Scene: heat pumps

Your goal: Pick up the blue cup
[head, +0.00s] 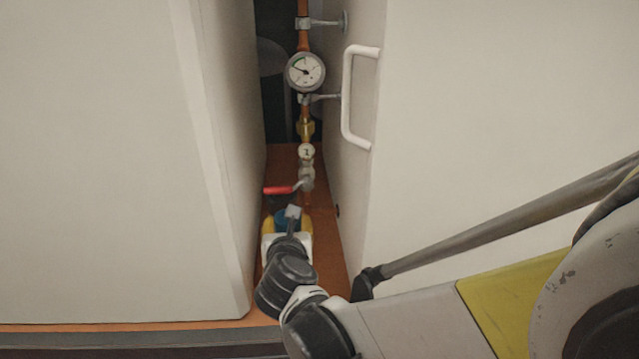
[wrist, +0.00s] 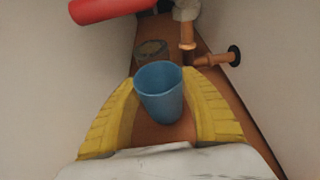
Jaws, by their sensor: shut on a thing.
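The blue cup (wrist: 158,95) is between the two yellow fingers of my gripper (wrist: 160,82) in the wrist view. Its open rim faces up toward the camera, and a finger presses on each side. In the head view only a small blue part of the cup (head: 281,224) shows between the yellow fingers of my gripper (head: 286,222), deep in the gap between the white cabinets. My wrist hides the rest. I cannot tell whether the cup's base touches the brown floor.
A red lever handle (head: 281,190) is just above my gripper, on a copper pipe with a gauge (head: 305,71). White cabinets (head: 100,160) (head: 500,110) close in on both sides; the right one has a handle (head: 348,95). A brownish round container (wrist: 151,52) stands behind the cup.

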